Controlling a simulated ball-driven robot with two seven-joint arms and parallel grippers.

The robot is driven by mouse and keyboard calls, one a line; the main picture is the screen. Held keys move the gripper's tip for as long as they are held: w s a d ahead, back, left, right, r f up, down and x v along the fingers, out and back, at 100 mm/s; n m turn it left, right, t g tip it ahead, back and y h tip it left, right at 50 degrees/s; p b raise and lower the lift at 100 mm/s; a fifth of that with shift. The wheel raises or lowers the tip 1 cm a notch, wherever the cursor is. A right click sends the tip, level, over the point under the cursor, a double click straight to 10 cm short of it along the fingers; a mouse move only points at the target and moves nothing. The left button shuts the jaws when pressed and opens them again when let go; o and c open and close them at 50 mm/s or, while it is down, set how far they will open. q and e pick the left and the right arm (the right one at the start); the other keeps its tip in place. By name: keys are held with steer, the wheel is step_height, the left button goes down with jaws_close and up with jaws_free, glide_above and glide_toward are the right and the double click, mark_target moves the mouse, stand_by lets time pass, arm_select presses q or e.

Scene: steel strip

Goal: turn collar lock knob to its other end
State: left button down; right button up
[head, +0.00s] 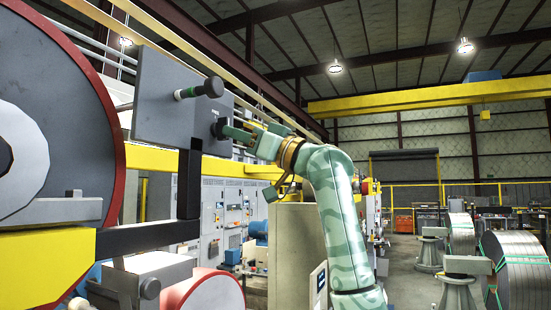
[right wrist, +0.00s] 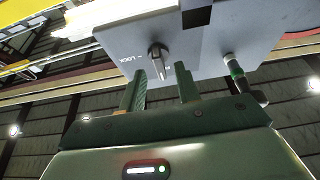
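The collar lock knob (right wrist: 158,62) is a small dark knob with a lighter edge on a grey panel, beside white letters that read LOCK upside down. In the head view the dark knob (head: 217,130) stands out from the panel's right side. My right gripper (right wrist: 160,90) is open, with one finger on each side of the knob's line. The knob shows between and beyond the fingertips, and I cannot tell whether they touch it. In the head view my right gripper (head: 236,133) points left at the knob. My left gripper is not in view.
A handle with a green band (head: 200,90) juts from the same grey panel (head: 165,100), above the knob; it also shows at right in the right wrist view (right wrist: 236,75). A large red-rimmed disc (head: 75,95) and a black bar (head: 150,236) lie to the left.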

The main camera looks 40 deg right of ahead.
steer(key=b+v, duration=0.4)
steer(key=v, duration=0.9)
steer(key=shift+b, duration=0.4)
steer(key=shift+f, duration=0.15)
